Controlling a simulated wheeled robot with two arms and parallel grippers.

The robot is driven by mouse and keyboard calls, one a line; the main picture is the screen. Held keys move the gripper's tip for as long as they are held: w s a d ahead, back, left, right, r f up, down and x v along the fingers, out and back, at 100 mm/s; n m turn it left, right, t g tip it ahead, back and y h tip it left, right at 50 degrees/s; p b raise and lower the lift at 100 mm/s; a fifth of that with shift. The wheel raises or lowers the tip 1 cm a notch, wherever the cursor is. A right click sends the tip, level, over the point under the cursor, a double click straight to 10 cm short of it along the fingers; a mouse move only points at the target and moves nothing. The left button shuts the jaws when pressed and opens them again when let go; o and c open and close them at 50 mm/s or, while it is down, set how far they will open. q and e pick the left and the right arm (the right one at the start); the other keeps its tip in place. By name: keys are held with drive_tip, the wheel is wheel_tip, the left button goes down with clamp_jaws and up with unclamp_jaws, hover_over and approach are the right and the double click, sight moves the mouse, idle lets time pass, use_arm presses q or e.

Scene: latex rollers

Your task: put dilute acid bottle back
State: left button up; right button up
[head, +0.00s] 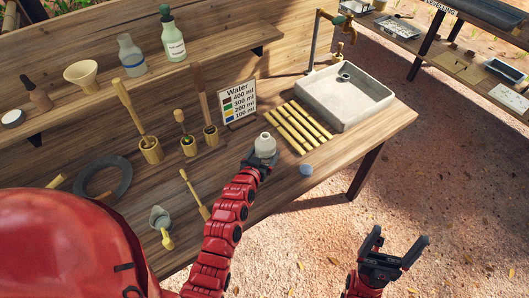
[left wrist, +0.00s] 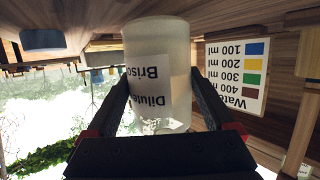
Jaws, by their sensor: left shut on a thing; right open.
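The dilute acid bottle (head: 265,146) is a pale, cloudy white bottle over the bench, left of the bamboo slats. My left gripper (head: 262,160) is shut on it. In the left wrist view, which is upside down, the bottle (left wrist: 158,65) is between both fingers (left wrist: 160,105), with a white label reading "Dilute" and "Briso...". I cannot tell whether its base touches the bench. My right gripper (head: 393,247) is open and empty, off the bench's front edge over the ground. The shelf (head: 210,47) above the bench holds a clear bottle (head: 131,57) and a green-stoppered bottle (head: 173,42).
A bluish round cap (head: 306,170) lies near the bench edge. A Water sign (head: 238,104) stands behind the bottle. Bamboo slats (head: 291,127) and a sink (head: 342,95) lie right. Pestles in bamboo cups (head: 151,150) stand left. The shelf also has a funnel (head: 82,75) and dropper bottle (head: 36,95).

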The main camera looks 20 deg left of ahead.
idle(0.5)
use_arm(q)
drive_tip(key=shift+f+b, duration=0.55)
drive_tip(key=o, duration=1.4)
drive_tip(key=shift+s, duration=0.1)
drive_tip(key=shift+b+v, duration=0.95)
drive_tip(key=shift+v, duration=7.7)
